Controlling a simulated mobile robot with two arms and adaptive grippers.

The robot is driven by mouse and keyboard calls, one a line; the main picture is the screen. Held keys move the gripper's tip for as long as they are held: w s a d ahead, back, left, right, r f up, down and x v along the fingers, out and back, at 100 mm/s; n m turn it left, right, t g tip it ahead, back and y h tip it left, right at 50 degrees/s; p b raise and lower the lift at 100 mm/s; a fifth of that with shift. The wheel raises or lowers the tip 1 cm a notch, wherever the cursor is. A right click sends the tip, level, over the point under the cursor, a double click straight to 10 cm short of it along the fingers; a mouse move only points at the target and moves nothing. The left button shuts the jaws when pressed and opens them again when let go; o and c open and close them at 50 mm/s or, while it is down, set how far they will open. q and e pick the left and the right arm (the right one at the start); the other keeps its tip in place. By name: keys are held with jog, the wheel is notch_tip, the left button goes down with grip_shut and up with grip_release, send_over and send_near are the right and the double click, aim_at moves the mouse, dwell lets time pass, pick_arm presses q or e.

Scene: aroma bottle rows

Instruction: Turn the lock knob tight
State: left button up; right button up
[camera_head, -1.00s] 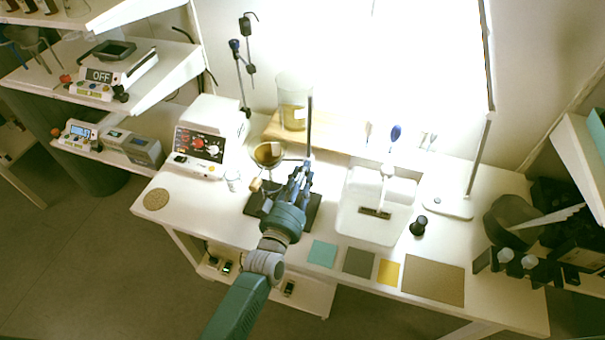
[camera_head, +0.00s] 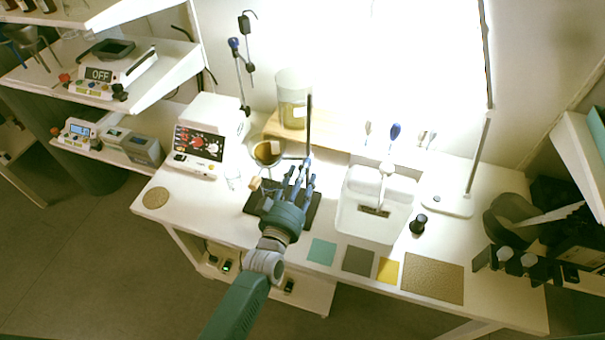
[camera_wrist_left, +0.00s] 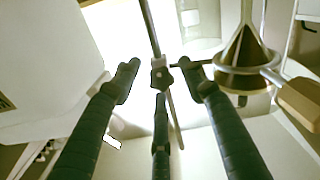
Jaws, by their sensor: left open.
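A ring stand with a dark upright rod (camera_head: 309,125) and a dark base (camera_head: 316,212) stands on the white bench. Its ring holds a cone-shaped funnel with dark liquid (camera_head: 268,152); the funnel (camera_wrist_left: 246,62) is at right in the left wrist view. The small grey clamp with the lock knob (camera_wrist_left: 161,74) sits on the rod, between and slightly beyond my fingertips in that view. My left gripper (camera_head: 301,172) is open at the rod; its spread fingers (camera_wrist_left: 160,82) hold nothing. Contact with the knob cannot be told.
A wooden handle (camera_wrist_left: 300,100) juts out beside the funnel. Left of the stand is a white device with a red knob (camera_head: 203,144); right is a white apparatus (camera_head: 370,226). A glass cylinder (camera_head: 293,100) stands behind. Coloured mats (camera_head: 322,252) lie along the front edge.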

pick_arm(q)
jog(key=v, duration=1.2)
jog(key=s+a+f+m+g+y, duration=0.1)
jog(key=s+a+f+g+y, duration=0.15)
jog(key=s+a+g, duration=0.7)
jog(key=s+a+f+m+g+y, duration=0.1)
jog(key=s+a+f+g+y, duration=0.2)
jog(key=s+a, duration=0.7)
jog(key=s+d+f+g+b, duration=0.1)
jog(key=s+f+b, duration=0.1)
jog(key=f, duration=1.2)
jog(key=s+d+f+g+b, duration=0.1)
jog(key=s+d+f+g, duration=0.1)
jog(key=f, duration=1.1)
jog(key=s+a+f+b, duration=0.3)
jog(key=s+f, duration=1.4)
jog(key=f, duration=0.3)
jog(key=shift+s+f+g, duration=0.3)
jog(key=shift+f+g, duration=0.05)
jog(key=shift+f, duration=0.05)
